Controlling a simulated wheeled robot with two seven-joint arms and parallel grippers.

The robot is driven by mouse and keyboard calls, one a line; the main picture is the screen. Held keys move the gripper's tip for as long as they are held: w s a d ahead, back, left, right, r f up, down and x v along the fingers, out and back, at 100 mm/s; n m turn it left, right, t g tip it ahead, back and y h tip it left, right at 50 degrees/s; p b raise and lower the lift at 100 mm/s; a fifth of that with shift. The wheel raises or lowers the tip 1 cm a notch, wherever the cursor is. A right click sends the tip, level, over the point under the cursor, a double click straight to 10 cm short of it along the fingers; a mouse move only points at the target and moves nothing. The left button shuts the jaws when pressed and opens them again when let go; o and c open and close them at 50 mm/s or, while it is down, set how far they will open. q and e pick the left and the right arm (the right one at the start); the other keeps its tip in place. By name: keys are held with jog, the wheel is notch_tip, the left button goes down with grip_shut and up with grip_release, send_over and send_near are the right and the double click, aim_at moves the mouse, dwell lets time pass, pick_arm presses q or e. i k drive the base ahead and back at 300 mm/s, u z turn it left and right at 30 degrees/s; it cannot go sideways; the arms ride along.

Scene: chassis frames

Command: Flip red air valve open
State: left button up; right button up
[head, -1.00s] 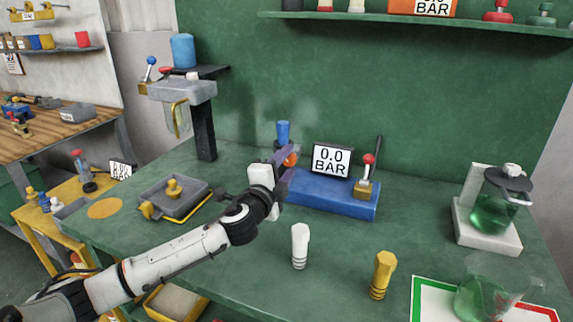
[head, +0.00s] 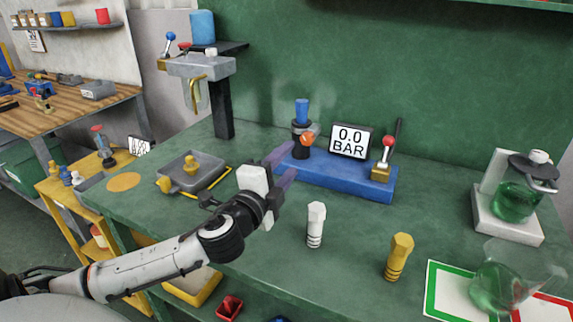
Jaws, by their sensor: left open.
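A lever with a red ball knob (head: 387,142) stands on a small brass block at the right end of the blue base (head: 340,178). Left of it, a display (head: 350,141) on the base reads 0.0 BAR. At the base's left end is a dark fitting with an orange-red knob (head: 307,138) and a blue cylinder (head: 302,110) on top. My left gripper (head: 284,165) is open and empty, its purple-grey fingers just left of and in front of that end. They appear apart from the orange-red knob. My right gripper is not in view.
A white bolt-like piece (head: 316,225) and a yellow one (head: 399,256) stand in front of the base. A grey tray (head: 192,176) lies left, and a green flask (head: 517,202) on a stand is right. A grey bracket (head: 200,66) rises behind left.

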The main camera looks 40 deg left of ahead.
aim_at(388, 141)
jog(key=k, duration=1)
